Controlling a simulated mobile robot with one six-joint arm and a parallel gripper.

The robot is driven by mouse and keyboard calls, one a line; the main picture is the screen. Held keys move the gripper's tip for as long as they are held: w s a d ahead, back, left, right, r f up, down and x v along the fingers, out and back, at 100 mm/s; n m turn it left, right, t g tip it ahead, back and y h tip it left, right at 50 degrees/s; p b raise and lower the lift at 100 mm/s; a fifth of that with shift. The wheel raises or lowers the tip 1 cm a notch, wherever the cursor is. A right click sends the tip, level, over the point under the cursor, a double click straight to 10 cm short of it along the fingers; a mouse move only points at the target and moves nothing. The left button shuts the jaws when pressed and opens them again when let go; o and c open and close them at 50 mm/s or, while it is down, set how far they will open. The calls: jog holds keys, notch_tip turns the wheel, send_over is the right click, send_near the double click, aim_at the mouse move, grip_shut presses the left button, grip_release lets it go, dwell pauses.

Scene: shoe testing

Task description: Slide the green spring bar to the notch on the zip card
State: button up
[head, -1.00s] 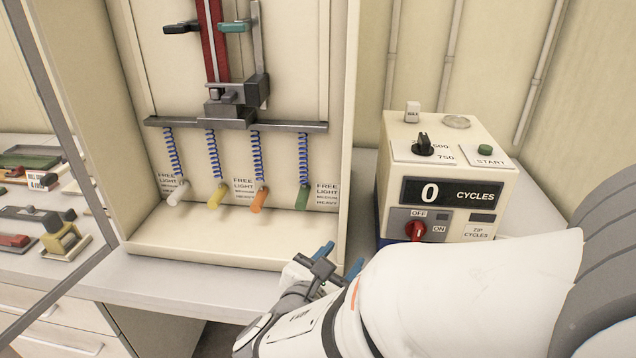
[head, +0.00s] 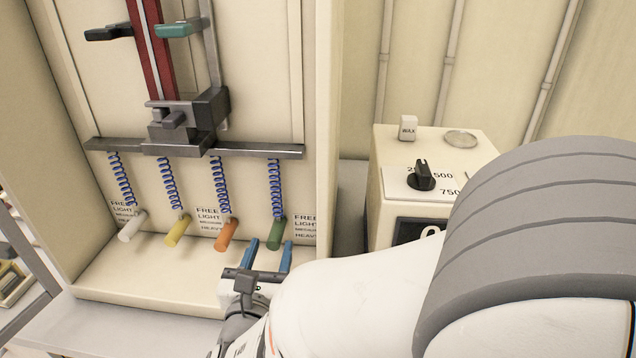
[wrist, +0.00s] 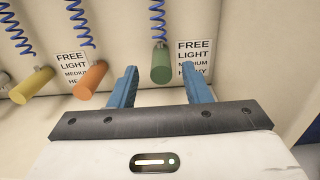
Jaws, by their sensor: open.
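The green spring bar (head: 276,234) is the rightmost of several coloured bars hanging on blue springs in the cabinet. In the wrist view the green bar (wrist: 161,64) stands just beyond and between the open blue fingertips. My gripper (head: 268,248) is open and empty, close in front of the green bar. A card (wrist: 195,62) reading FREE, LIGHT, MEDIUM, HEAVY is fixed on the back wall right of the green bar. It also shows in the head view (head: 305,230). I cannot make out a notch on it.
The orange bar (head: 227,235), yellow bar (head: 177,230) and white bar (head: 132,226) hang to the left. A grey crossbar (head: 255,150) runs above the springs. The cabinet's right wall (head: 325,120) is close to my arm. A control box (head: 385,195) stands to the right.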

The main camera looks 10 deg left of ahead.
aim_at(278, 225)
jog(key=w, duration=0.6)
jog(key=shift+w+a, duration=0.1)
jog(key=shift+a, duration=0.2)
grip_shut()
